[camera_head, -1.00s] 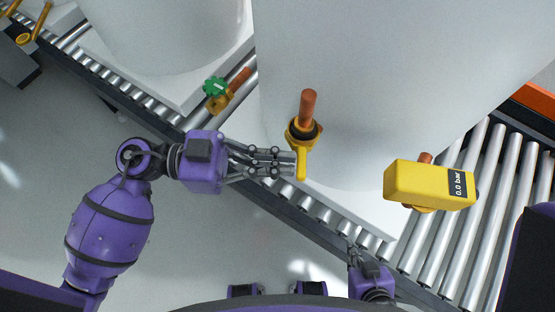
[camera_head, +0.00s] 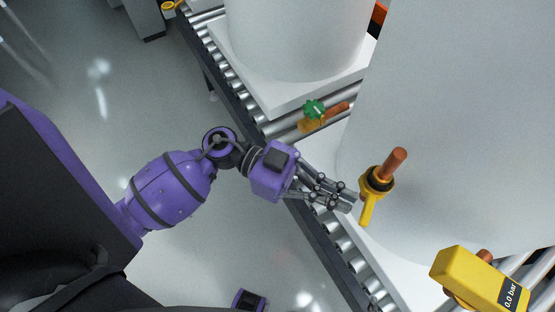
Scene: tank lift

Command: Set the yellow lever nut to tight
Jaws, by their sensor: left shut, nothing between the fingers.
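The yellow lever nut (camera_head: 368,208) sits around the base of a copper-coloured pipe stub (camera_head: 394,163) on the large white tank. A dark ring shows between nut and pipe. Its lever arm points down in the picture and slightly left. My left gripper (camera_head: 352,203) is just left of the lever, its fingers pointing at it. The fingers are shut with nothing between them. The tips are very close to the lever; I cannot tell if they touch it. My right gripper is not in view.
The large white tank (camera_head: 460,120) stands on a pale base over a roller conveyor. A yellow gauge (camera_head: 468,275) reading 0.0 bar is at lower right. A green-handled valve (camera_head: 314,109) is above my left gripper. A second white tank (camera_head: 295,35) stands behind. Open floor lies left.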

